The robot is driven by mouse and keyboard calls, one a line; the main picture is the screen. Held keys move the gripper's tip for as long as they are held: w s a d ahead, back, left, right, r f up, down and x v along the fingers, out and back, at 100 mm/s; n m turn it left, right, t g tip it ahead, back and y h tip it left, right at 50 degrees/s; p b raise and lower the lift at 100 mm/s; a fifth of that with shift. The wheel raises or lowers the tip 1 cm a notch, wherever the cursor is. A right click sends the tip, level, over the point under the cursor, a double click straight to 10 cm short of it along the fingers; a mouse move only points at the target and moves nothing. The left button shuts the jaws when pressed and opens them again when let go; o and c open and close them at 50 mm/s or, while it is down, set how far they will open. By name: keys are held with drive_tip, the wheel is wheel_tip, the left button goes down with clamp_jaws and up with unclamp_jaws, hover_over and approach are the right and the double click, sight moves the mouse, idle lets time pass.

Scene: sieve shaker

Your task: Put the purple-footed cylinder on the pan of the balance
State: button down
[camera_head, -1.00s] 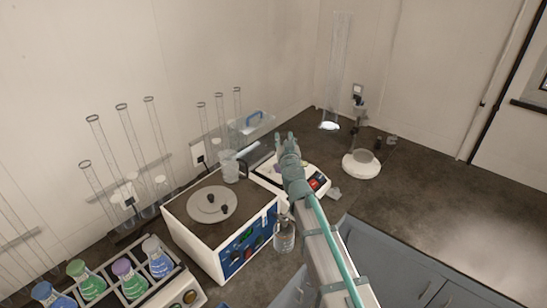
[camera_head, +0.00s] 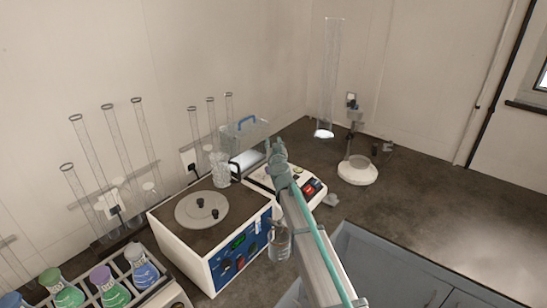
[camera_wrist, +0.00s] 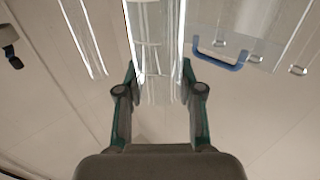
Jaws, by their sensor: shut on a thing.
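My gripper (camera_head: 277,150) is over the back of the white balance (camera_head: 310,187), which has a red-lit panel. No purple foot shows in either view, so I cannot see the held cylinder's base.
The sieve shaker (camera_head: 195,250) stands left of the balance, with a clear beaker (camera_head: 221,170) behind it. A clear box with a blue handle (camera_head: 239,122) is behind the balance. A tall glass cylinder (camera_head: 333,75) and a white-based stand (camera_head: 357,172) are at the back.

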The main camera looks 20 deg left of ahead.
drive_tip(key=shift+w+a+f, duration=0.1)
drive_tip(key=shift+w+f, duration=0.05)
drive_tip(key=shift+f, duration=0.1)
drive_tip(key=shift+w+a+f+b, duration=0.1)
drive_tip(key=shift+w+f+b, duration=0.05)
drive_tip(key=shift+f+b, duration=1.5)
drive_tip(key=shift+f, duration=0.2)
drive_tip(key=c, duration=0.7)
unclamp_jaws()
